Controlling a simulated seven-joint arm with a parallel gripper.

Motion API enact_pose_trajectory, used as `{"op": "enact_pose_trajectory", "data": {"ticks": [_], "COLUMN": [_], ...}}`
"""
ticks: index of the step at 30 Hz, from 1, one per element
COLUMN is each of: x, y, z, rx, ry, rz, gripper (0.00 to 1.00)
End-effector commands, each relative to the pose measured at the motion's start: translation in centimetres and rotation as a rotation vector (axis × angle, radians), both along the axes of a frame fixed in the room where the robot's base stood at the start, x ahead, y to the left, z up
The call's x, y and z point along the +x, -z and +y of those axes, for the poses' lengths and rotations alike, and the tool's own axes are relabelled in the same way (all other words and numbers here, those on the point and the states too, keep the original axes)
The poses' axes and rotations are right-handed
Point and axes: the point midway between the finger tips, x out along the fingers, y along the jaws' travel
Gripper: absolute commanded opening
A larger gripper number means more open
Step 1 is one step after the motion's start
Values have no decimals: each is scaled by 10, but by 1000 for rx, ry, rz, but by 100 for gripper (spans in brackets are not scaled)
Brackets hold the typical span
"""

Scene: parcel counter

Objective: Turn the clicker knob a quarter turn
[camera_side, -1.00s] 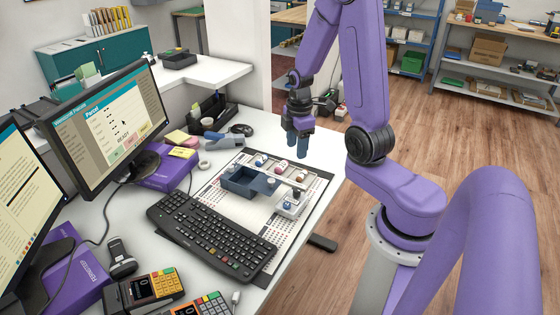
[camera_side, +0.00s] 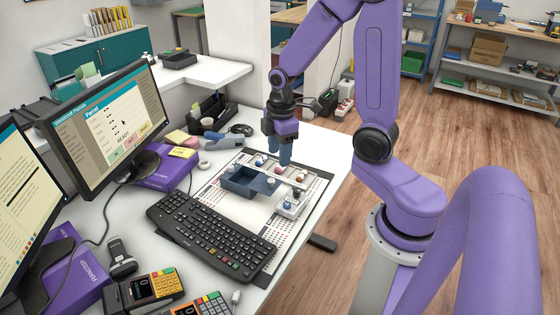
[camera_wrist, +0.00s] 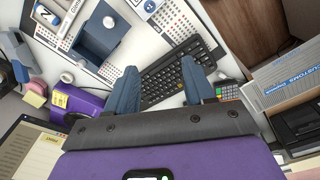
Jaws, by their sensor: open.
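My gripper (camera_side: 284,157) is in the air above the far part of the perforated board (camera_side: 236,218), with its fingers pointing down. Its two blue fingers stand apart and empty in the wrist view (camera_wrist: 160,70). A small white unit (camera_side: 289,208) with small knobs on top sits at the board's right; it shows at the top of the wrist view (camera_wrist: 150,6). A blue-grey open box (camera_side: 240,186) with a pale round knob (camera_side: 270,183) at its corner stands beside it. I cannot tell which knob is the clicker knob. My gripper touches none of them.
A pale rail (camera_side: 282,172) with several small coloured pieces lies behind the box. A black keyboard (camera_side: 212,235) lies in front. Monitors (camera_side: 108,125) and card terminals (camera_side: 150,290) stand to the left. The counter's right edge is close to the board.

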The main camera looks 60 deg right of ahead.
Motion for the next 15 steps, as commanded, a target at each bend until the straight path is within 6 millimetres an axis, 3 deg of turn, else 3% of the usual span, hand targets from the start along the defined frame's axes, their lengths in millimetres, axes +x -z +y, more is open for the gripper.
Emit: {"op": "enact_pose_trajectory", "data": {"ticks": [15], "x": [-21], "y": [-16], "z": [45], "rx": [9], "ry": [-22], "rz": [3], "gripper": [53]}}
